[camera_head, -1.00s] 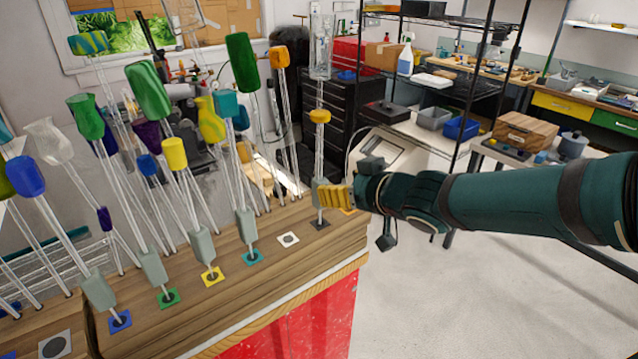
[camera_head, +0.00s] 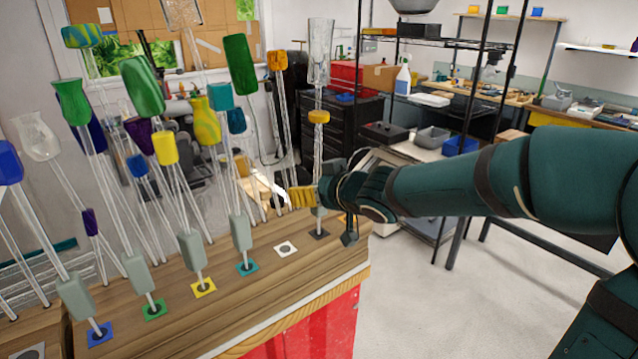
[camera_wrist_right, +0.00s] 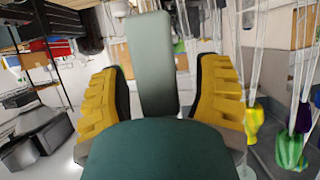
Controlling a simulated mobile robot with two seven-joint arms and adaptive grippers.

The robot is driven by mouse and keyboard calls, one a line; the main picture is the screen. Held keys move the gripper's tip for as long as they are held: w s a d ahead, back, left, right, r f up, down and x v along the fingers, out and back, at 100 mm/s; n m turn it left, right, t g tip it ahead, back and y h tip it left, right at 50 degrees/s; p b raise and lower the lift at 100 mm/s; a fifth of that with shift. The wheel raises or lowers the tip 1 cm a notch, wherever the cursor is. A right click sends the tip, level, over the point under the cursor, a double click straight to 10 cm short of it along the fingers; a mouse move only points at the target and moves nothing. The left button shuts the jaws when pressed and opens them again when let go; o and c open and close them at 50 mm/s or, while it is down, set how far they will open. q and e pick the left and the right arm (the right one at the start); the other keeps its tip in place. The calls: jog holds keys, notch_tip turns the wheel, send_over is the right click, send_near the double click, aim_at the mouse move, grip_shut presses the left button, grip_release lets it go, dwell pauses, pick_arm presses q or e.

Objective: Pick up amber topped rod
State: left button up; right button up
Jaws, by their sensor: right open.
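Amber tops show on two rods in the head view: an orange-amber block (camera_head: 277,60) at the back and an amber disc (camera_head: 319,117) at the right end of the rack. A clear flared glass top (camera_head: 318,50) shows above the disc; I cannot tell whether they share one rod. My right gripper (camera_head: 303,197), with yellow fingers, is low at that right-end rod, above a black square (camera_head: 319,234). In the right wrist view the gripper (camera_wrist_right: 160,75) is open, its fingers either side of a grey grip block (camera_wrist_right: 155,62), with visible gaps. My left gripper is out of view.
The wooden rack (camera_head: 290,285) holds several rods close together, with green, yellow (camera_head: 165,148), teal (camera_head: 220,95) and blue tops to the left. A white square (camera_head: 286,248) beside the black one is empty. Open floor (camera_head: 450,300) lies to the right.

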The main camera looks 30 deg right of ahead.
grip_shut()
jog(key=shift+r, duration=0.15)
